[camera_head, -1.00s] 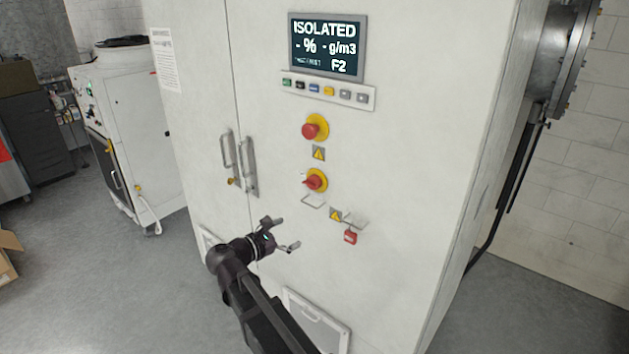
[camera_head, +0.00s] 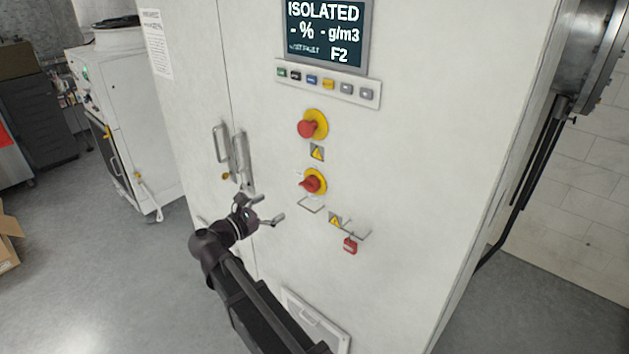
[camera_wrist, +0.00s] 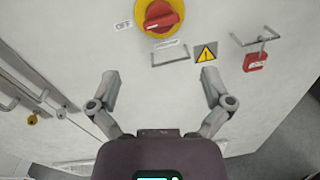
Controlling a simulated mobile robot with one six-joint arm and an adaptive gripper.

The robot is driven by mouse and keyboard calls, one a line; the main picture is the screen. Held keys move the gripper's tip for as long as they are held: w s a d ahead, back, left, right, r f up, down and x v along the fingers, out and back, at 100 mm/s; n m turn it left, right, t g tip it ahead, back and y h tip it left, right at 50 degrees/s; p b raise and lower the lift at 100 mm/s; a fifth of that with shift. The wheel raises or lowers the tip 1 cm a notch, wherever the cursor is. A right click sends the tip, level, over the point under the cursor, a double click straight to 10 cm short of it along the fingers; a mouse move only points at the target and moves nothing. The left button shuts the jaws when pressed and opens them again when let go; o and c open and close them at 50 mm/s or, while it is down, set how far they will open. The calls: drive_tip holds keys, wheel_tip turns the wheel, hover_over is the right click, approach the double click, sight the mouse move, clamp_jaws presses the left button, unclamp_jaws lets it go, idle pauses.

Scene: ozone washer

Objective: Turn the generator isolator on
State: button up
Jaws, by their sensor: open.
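The isolator is a red rotary handle on a yellow round plate (camera_head: 313,183), on the front of the white cabinet, below a red mushroom button. In the wrist view the isolator (camera_wrist: 160,17) is at the top centre, its handle lying nearly level towards an "OFF" label (camera_wrist: 124,25). A red padlock (camera_head: 350,245) hangs from a bracket to its lower right, apart from the handle; it also shows in the wrist view (camera_wrist: 255,62). My gripper (camera_head: 266,208) is open and empty, left of and a little below the isolator. The display (camera_head: 326,32) reads "ISOLATED".
The red emergency button (camera_head: 309,127) sits above the isolator. An empty wire bracket (camera_head: 311,204) is just under the isolator. A vent panel (camera_head: 318,320) is low on the cabinet. A dark pipe runs down the right side.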

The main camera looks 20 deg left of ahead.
sight(305, 187)
drive_tip(key=shift+w, duration=0.2)
idle(0.3)
drive_tip(key=shift+x, duration=6.75)
drive_tip(key=shift+s+d, duration=0.1)
drive_tip(key=shift+d, duration=0.05)
drive_tip(key=shift+c, duration=0.2)
drive_tip(key=c, duration=0.9)
